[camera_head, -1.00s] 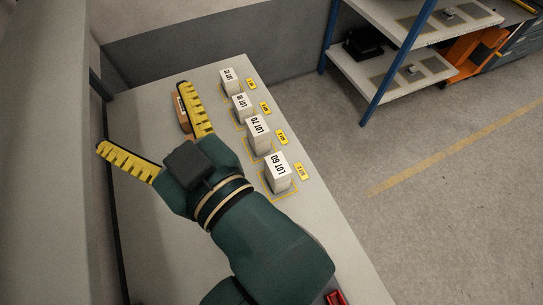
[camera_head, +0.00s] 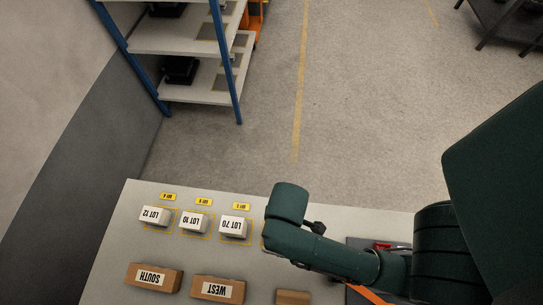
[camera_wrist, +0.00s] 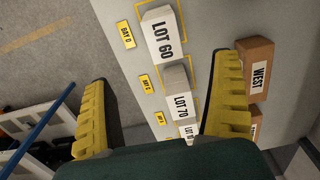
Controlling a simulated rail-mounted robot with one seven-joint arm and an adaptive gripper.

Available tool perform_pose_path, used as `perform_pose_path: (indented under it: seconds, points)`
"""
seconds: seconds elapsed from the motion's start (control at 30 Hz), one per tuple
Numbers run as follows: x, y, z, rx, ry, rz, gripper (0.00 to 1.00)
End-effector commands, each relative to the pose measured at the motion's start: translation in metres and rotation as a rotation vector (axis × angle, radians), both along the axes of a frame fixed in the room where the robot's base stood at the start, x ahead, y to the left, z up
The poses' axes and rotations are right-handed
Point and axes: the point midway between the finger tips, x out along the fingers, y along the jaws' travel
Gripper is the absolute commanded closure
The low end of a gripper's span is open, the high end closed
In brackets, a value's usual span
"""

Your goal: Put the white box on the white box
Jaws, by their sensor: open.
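Several white boxes stand in a row on the pale table. The head view shows LOT 12 (camera_head: 154,216), LOT 10 (camera_head: 194,222) and LOT 70 (camera_head: 234,228), all apart. In the wrist view, LOT 60 (camera_wrist: 162,36) is uppermost, with LOT 70 (camera_wrist: 179,95) below it and LOT 10 (camera_wrist: 187,131) partly cut off by my wrist. No white box is stacked on another. My gripper (camera_wrist: 164,70) is open and empty, its yellow fingers spread wide on either side of the row in the picture. My arm hides its fingers and LOT 60 in the head view.
Brown boxes marked SOUTH (camera_head: 153,278) and WEST (camera_head: 218,290) stand along the nearer side, with another (camera_head: 292,297) beside them. Yellow bay tags (camera_head: 168,196) lie beyond the white boxes. A blue-framed shelf (camera_head: 200,91) stands across the floor. A red item (camera_head: 382,246) lies near my arm.

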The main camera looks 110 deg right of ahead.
Motion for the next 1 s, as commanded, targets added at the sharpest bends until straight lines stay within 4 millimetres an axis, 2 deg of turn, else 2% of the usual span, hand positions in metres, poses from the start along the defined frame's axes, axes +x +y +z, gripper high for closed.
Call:
perform_pose_path:
  seconds: [0.03,0.2,0.4,0.57,0.8,1.0]
  points:
    - [-0.001,0.001,-0.014,0.003,0.005,0.001,0.06]
    - [0.000,0.001,-0.056,0.003,0.004,0.002,0.06]
    - [0.001,0.000,-0.095,0.001,0.002,0.003,0.06]
    - [0.003,0.000,-0.110,0.000,0.000,0.003,0.06]
    - [0.010,-0.001,-0.150,0.000,0.001,0.003,0.06]
    - [0.010,-0.001,-0.155,-0.001,-0.002,0.003,0.06]
